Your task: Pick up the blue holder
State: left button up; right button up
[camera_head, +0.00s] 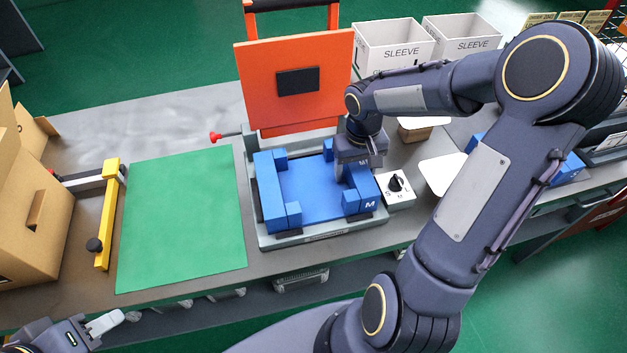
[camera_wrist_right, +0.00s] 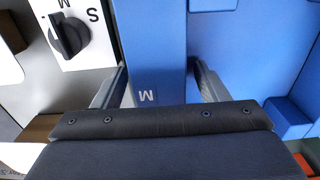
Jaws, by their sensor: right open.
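The blue holder (camera_head: 312,190) sits in the grey base of a machine with a raised orange lid (camera_head: 292,70). It has a flat floor and raised blocks at its sides, with a white "M" on the right-hand bar. My right gripper (camera_head: 358,172) is over that right-hand bar, pointing down. In the right wrist view the open fingers (camera_wrist_right: 160,78) stand on either side of the blue bar (camera_wrist_right: 158,45), with visible gaps. My left gripper (camera_head: 108,322) is at the bottom left corner, away from the holder; its jaw opening cannot be made out.
A selector knob (camera_head: 396,184) on a white plate stands right of the holder. A green mat (camera_head: 182,222), a yellow-barred tool (camera_head: 108,215) and a cardboard box (camera_head: 35,215) lie left. Two white SLEEVE boxes (camera_head: 395,48) stand behind. A red-tipped lever (camera_head: 216,137) sticks out left of the machine.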

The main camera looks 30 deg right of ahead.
jog(key=shift+c, duration=0.2)
jog(key=c, duration=1.4)
jog(key=shift+r, duration=0.15)
